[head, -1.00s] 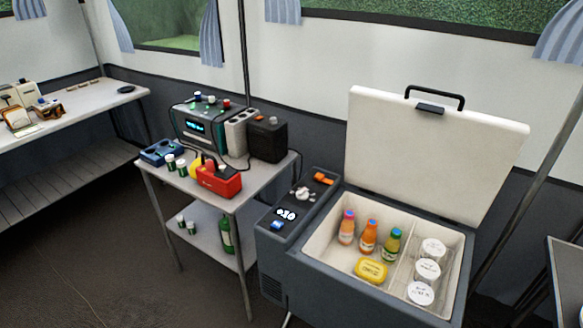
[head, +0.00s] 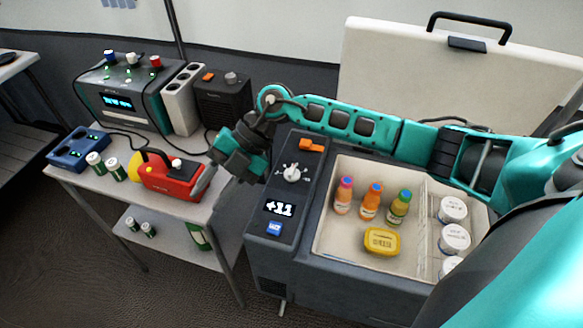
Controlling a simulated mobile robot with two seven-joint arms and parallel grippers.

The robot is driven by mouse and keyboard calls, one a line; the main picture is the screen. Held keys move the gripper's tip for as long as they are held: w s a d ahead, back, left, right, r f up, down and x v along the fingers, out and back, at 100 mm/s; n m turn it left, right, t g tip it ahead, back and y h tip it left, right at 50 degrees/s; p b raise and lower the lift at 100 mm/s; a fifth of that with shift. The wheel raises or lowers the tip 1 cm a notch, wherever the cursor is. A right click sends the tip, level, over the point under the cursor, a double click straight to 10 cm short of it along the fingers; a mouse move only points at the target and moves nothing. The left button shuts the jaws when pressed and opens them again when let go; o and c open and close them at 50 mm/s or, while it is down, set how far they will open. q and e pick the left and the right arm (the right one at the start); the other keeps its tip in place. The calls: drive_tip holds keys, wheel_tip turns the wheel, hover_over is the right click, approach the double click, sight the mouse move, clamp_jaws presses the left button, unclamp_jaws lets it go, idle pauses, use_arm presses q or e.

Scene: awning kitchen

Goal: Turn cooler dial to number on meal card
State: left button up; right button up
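The cooler (head: 325,268) stands open, with a control panel on its left side. The white dial (head: 292,173) sits on that panel, with small marks around it. The lit display (head: 279,209) below it reads +11. My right arm reaches in from the right across the cooler. My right gripper (head: 207,178) is left of the dial, apart from it, over the side table by the red lantern; whether its fingers are open is unclear. No meal card can be made out. My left gripper is not in view.
An orange switch (head: 312,145) and a blue button (head: 274,229) are also on the panel. The cooler holds bottles, a yellow box (head: 381,241) and white-lidded tubs (head: 453,210). The side table carries a red lantern (head: 168,177), a power station (head: 122,97) and a blue charger (head: 77,149).

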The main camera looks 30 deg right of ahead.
drive_tip(key=w+d+m+h, duration=0.1)
drive_tip(key=w+d+h, duration=0.15)
drive_tip(key=d, duration=0.35)
drive_tip(key=w+d+h, duration=0.1)
drive_tip(key=d+h, duration=0.3)
drive_tip(key=d, duration=0.1)
drive_tip(key=r+m+h+b, duration=0.1)
drive_tip(key=r+m+h, duration=0.1)
drive_tip(key=h, duration=0.2)
hover_over(292, 169)
drive_tip(key=shift+t, duration=0.4)
wheel_tip(292, 169, down, 13)
drive_tip(key=shift+r+b, duration=0.1)
drive_tip(key=shift+b, duration=0.6)
clamp_jaws()
